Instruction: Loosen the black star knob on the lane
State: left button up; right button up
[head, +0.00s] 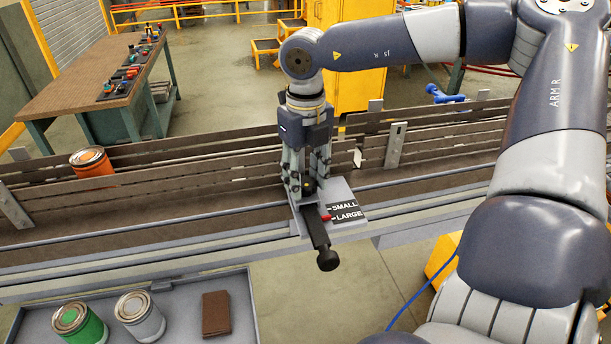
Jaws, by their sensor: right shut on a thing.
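My right gripper (306,192) points straight down over the lane's near rail, at the scale plate (346,196) marked SMALL and LARGE. Its fingers are shut on the black star knob, which is mostly hidden between them. A black lever with a ball end (326,259) sticks out toward me from under the gripper. A small red pointer (325,217) sits beside the lever, near the LARGE mark. My left gripper is out of view.
An orange can (91,161) stands on the lane (200,217) at the left. A tray (190,301) below holds a green can (79,323), a grey can (139,315) and a brown block (216,313). A workbench (110,77) stands behind at the left.

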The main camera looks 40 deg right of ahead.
jog(key=shift+f+n+b, duration=0.15)
jog(key=shift+n+b, duration=0.55)
jog(key=shift+b, duration=0.2)
jog(key=shift+n+b, duration=1.1)
jog(key=shift+n, duration=0.1)
jog(key=n+b, duration=0.1)
jog(key=n, duration=0.1)
jog(key=shift+n, duration=0.4)
jog(key=n+b, duration=0.1)
jog(key=n, duration=0.2)
jog(key=shift+s+n+b, duration=0.1)
jog(key=shift+n+b, duration=0.2)
jog(key=n, duration=0.3)
jog(key=shift+d+n, duration=0.1)
jog(key=shift+n, duration=0.2)
jog(key=n, duration=0.4)
jog(key=shift+n+b, duration=0.3)
jog(key=n, duration=0.4)
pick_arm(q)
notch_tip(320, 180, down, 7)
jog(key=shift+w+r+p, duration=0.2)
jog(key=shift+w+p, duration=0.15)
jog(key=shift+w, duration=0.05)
pick_arm(e)
jog(key=shift+n, duration=2.1)
